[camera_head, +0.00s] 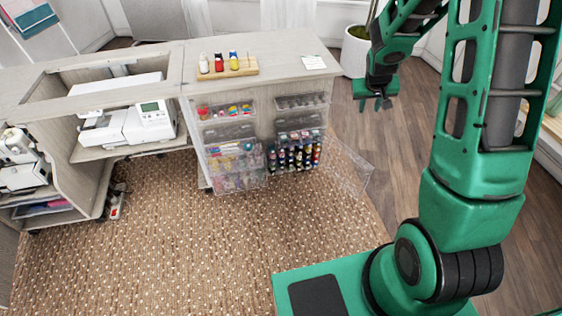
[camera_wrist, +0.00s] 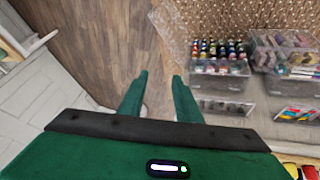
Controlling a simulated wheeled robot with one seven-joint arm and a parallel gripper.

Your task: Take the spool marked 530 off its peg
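A wooden peg board (camera_head: 243,71) stands on the cabinet top with three spools in a row. They are a pale spool (camera_head: 203,64), a red spool (camera_head: 219,62) and a blue-and-yellow spool (camera_head: 234,61). No number is readable, so I cannot tell which is marked 530. More small spools (camera_head: 293,157) fill a low clear drawer and also show in the wrist view (camera_wrist: 219,50). My gripper (camera_head: 376,104) hangs right of the cabinet, apart from the board. In the wrist view its fingers (camera_wrist: 160,78) are apart with nothing between them. Red and yellow shapes at that view's lower right corner are cut off.
Clear drawers (camera_head: 230,135) stick out from the cabinet front. A white card (camera_head: 314,62) lies on the cabinet top (camera_head: 275,60). A potted plant (camera_head: 355,50) stands behind my gripper. A sewing machine (camera_head: 127,122) sits at the left. The patterned rug (camera_head: 180,240) is mostly clear.

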